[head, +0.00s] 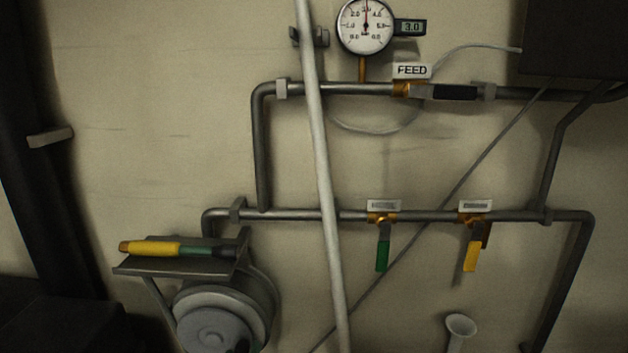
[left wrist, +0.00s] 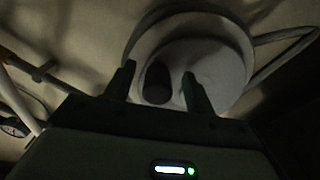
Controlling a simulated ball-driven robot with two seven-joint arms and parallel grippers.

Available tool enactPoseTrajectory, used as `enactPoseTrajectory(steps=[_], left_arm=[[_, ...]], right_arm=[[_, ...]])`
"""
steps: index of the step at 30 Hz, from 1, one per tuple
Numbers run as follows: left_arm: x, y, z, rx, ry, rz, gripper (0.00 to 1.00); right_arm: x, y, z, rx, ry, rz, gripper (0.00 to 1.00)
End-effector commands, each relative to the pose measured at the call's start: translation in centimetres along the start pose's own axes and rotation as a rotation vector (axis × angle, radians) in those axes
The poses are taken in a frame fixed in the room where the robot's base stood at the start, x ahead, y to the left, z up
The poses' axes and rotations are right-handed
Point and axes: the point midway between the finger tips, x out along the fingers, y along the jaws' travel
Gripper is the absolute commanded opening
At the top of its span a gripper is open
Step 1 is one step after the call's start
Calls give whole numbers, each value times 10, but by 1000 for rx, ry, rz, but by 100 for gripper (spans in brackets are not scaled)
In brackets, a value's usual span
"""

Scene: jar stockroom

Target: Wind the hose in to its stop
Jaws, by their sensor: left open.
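The grey round hose reel (head: 212,318) is on the wall below a small shelf at the lower left of the head view, cut off by the bottom edge. Its pale drum (left wrist: 222,62) fills the upper middle of the left wrist view. A dark rounded knob (left wrist: 157,88), which looks like the crank handle, stands out from the drum. My left gripper (left wrist: 158,72) is open, its two fingers on either side of the knob in the picture. I see no clear contact. I cannot make out any length of hose. My right gripper is in neither view.
A yellow and green handled tool (head: 165,248) lies on the shelf (head: 125,266) above the reel. A pale pole (head: 322,180) crosses the head view. Wall pipes carry a gauge (head: 366,26), a black FEED lever (head: 447,92), and green (head: 382,254) and yellow (head: 471,256) levers.

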Motion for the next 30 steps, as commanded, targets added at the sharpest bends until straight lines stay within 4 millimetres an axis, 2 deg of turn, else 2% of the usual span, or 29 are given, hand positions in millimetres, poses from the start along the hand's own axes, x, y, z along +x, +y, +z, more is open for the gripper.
enactPoseTrajectory(steps=[21, 30], left_arm=[[-82, 1, -2, 1, 1, 1, 55], [-87, 0, 0, 0, 1, 1, 55]], right_arm=[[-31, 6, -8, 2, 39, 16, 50], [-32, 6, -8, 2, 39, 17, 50]])
